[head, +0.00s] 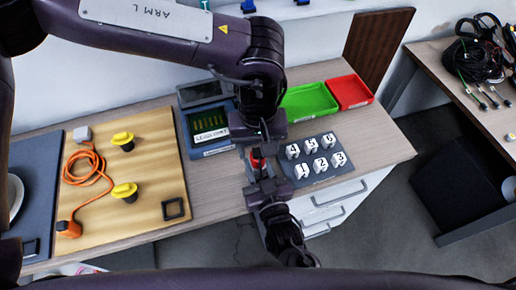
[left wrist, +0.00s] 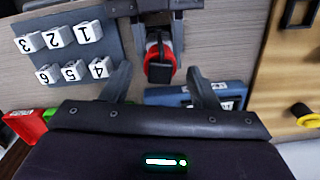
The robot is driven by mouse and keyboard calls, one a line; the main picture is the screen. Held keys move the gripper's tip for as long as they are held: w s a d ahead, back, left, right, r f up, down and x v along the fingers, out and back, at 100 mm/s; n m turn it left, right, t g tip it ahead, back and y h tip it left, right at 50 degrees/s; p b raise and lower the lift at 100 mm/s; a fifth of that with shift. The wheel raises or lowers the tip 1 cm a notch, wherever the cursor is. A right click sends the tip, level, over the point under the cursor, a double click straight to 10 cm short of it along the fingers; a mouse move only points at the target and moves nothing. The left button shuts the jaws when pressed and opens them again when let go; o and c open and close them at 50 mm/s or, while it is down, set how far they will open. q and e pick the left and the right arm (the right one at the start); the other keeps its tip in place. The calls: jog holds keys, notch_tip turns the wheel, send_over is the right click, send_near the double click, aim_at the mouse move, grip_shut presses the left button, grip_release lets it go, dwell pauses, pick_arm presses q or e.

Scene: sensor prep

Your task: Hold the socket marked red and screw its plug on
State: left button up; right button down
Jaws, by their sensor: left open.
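A red-marked part with a black square end (left wrist: 160,72) shows between my left gripper's fingers in the left wrist view. Its red side (head: 257,160) shows in the head view, partly hidden by the grippers. My left gripper (left wrist: 162,88) is open, its fingers on either side of the part and apart from it. My right gripper (head: 262,182) comes from below in the head view and appears shut on the part; its fingertips are partly hidden. I cannot tell whether the part is socket or plug. Two yellow-topped black parts (head: 123,138) (head: 125,190) stand on a wooden board.
The wooden board (head: 158,150) also bears an orange cable (head: 98,165). A blue device with a screen (head: 208,128) stands behind my grippers. Numbered white blocks (head: 320,163) sit on a grey mat to the right. Green (head: 308,101) and red (head: 350,91) trays stand behind.

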pick_arm(q)
jog(key=shift+r, duration=1.45)
jog(key=shift+c, duration=0.4)
